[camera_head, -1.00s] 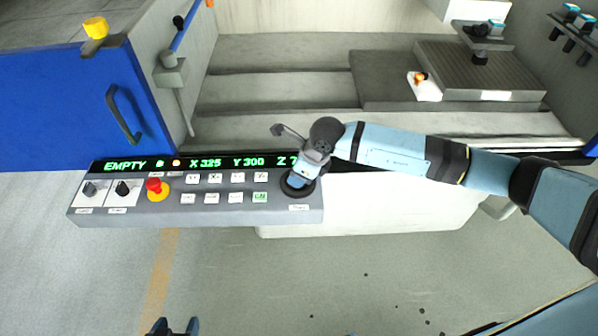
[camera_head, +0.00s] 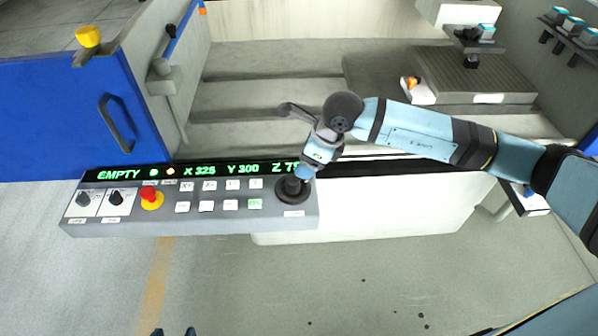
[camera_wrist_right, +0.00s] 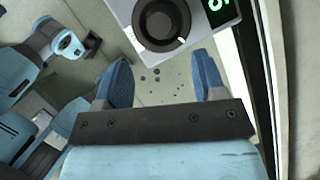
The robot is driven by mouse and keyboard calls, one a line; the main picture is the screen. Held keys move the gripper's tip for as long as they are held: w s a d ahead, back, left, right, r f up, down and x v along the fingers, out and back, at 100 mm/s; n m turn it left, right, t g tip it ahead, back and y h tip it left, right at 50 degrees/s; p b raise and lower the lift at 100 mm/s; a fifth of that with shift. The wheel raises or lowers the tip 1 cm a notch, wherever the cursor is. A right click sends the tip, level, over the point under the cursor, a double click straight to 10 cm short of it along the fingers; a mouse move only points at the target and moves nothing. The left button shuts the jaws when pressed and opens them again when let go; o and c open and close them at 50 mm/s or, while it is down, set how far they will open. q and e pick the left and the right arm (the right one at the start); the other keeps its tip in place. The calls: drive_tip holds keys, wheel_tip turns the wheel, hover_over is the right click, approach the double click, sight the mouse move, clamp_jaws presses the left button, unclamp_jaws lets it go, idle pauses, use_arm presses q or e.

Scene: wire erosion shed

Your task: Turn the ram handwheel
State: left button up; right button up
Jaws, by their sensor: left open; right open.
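The ram handwheel is a black round wheel (camera_head: 293,192) at the right end of the grey control panel. In the right wrist view the wheel (camera_wrist_right: 150,35) lies at the top, with a raised centre knob and a small light mark. My right gripper (camera_head: 305,172) is at the wheel's upper right edge in the head view and partly covers it. In the wrist view its blue fingers (camera_wrist_right: 161,62) are apart with nothing between them, and the wheel lies beyond the tips. My left gripper (camera_head: 174,332) shows only as two parted fingertips at the bottom edge.
The panel (camera_head: 140,226) carries a red emergency button (camera_head: 149,194), two selector knobs, several white buttons and a green-lettered display (camera_head: 200,171) reading EMPTY, X 325, Y 300 and part of Z. A blue door (camera_head: 60,120) stands left. Open floor lies in front.

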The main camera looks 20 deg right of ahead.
drive_tip(key=v, duration=0.4)
drive_tip(key=shift+s+r, duration=0.1)
drive_tip(key=shift+r, duration=0.3)
